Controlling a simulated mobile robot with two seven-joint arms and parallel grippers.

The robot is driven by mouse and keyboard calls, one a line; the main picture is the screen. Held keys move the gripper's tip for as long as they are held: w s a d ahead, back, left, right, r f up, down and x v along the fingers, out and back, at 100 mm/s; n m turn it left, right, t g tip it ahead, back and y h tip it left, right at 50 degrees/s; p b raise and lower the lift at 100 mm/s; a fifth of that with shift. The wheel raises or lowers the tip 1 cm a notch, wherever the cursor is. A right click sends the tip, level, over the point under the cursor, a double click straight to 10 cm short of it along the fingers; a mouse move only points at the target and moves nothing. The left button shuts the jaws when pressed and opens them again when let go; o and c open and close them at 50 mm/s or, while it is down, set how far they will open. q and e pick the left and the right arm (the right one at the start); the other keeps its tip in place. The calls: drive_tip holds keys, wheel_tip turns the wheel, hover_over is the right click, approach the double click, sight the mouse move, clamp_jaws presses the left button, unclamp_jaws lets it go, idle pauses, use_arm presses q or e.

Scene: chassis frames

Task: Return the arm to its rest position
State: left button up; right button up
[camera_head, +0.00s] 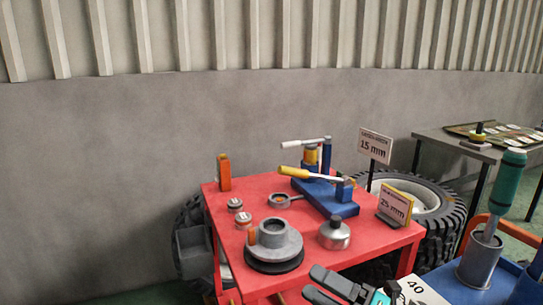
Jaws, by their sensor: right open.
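My right gripper (311,281) shows at the bottom edge, right of centre. Its two dark fingers point left and stand apart, with nothing between them. It appears in front of the near edge of the red table (359,245); I cannot tell its height over it. Most of my right arm is cut off by the bottom edge. My left gripper is not in view.
The red table holds a grey hub (273,241), a silver pot (334,233), a blue press stand (330,198), an orange block (224,172) and signs. At right, a blue surface (445,282) bears a grey cup (481,262) with a green-handled tool (512,175).

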drive_tip(key=s+d+f+m+h+p, duration=0.1)
drive_tip(key=s+d+f+m+h, duration=0.3)
drive_tip(key=s+f+m+h, duration=0.3)
drive_tip(key=s+d+f+m+h+p, duration=0.1)
drive_tip(key=s+d+f+m+h, duration=0.4)
drive_tip(key=f+m, duration=0.8)
drive_tip(key=s+m+h, duration=0.3)
drive_tip(key=s+m, duration=0.1)
drive_tip(key=m, duration=0.5)
drive_tip(key=shift+f, duration=0.25)
